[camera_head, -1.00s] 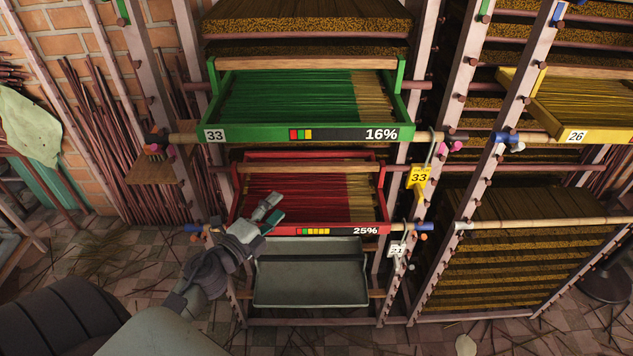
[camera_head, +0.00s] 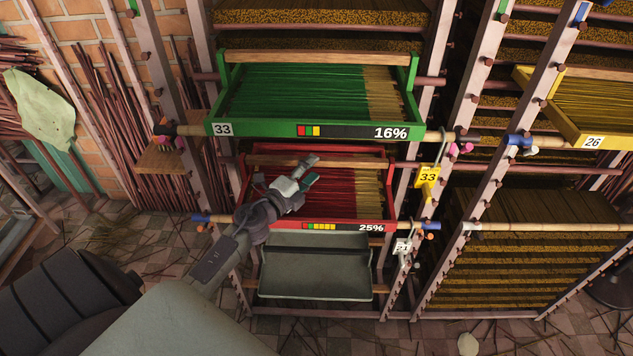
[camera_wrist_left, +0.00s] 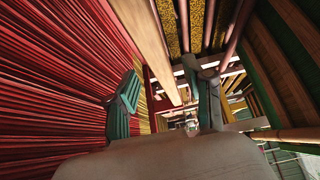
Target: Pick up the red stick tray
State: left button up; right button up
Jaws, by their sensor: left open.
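The red stick tray (camera_head: 290,225) sits in the rack below the green tray, with red and tan sticks inside and a 25% label on its front. A wooden bar (camera_head: 336,164) crosses it near the back. My left gripper (camera_head: 311,171) is over the tray's sticks, close to this bar, and hides part of the tray's left side. In the left wrist view, the fingers of the gripper (camera_wrist_left: 165,90) are apart and empty. The red sticks (camera_wrist_left: 55,80) fill the left side there, and the wooden bar (camera_wrist_left: 148,45) runs ahead of the gap. Contact cannot be told. My right gripper is not in view.
The green tray (camera_head: 270,129) hangs just above the red one, leaving a narrow gap. A grey tray (camera_head: 315,270) sits below. Rack posts (camera_head: 409,200) stand at both sides. A yellow tag (camera_head: 428,177) hangs at the right. A yellow tray (camera_head: 575,125) is at the right.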

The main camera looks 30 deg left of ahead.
aim_at(317, 165)
pick_arm(q)
jog(key=w, duration=0.3)
jog(key=shift+w+a, duration=0.2)
jog(key=shift+w, duration=0.2)
grip_shut()
jog(key=shift+r, duration=0.15)
